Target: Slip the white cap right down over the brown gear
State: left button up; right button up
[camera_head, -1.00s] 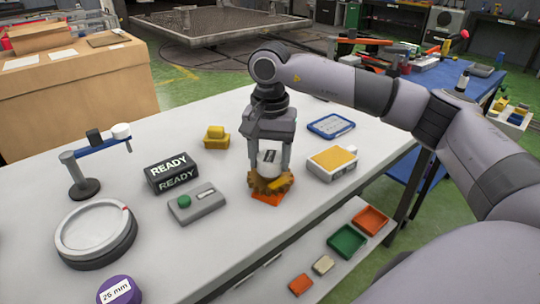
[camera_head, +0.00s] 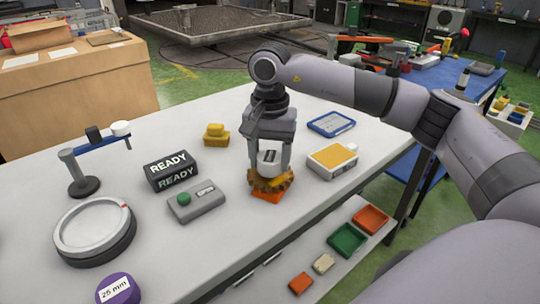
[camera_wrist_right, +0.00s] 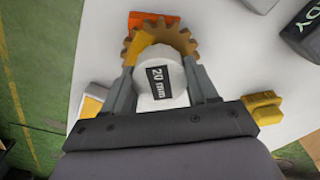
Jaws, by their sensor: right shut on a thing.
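The brown gear (camera_head: 285,181) stands on an orange base (camera_head: 266,196) on the white table. My right gripper (camera_head: 269,167) points down over it and is shut on the white cap (camera_head: 268,157). In the right wrist view the cap (camera_wrist_right: 160,86) has a dark "20 mm" label and sits between the two fingers (camera_wrist_right: 160,78). The toothed rim of the gear (camera_wrist_right: 158,32) shows beyond the cap. The cap's lower edge is at the gear in the head view; I cannot tell how far down over it the cap is. My left gripper is not in view.
A black READY box (camera_head: 171,171), a grey box with a green button (camera_head: 196,201), a yellow block (camera_head: 216,135) and a yellow-topped white box (camera_head: 332,160) stand around the gear. A round dish (camera_head: 92,230) is at the left.

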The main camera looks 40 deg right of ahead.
aim_at(270, 156)
pick_arm(q)
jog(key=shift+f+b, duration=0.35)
jog(key=shift+b, duration=0.05)
pick_arm(e)
jog(key=shift+f, duration=0.6)
dwell(0.5)
jog(key=o, duration=1.1)
jog(key=shift+r, duration=0.3)
notch_tip(270, 156, up, 5)
jog(key=shift+r, duration=0.8)
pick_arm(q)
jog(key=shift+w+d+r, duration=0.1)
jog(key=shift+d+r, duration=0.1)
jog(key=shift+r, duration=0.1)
pick_arm(e)
jog(key=shift+s, duration=0.1)
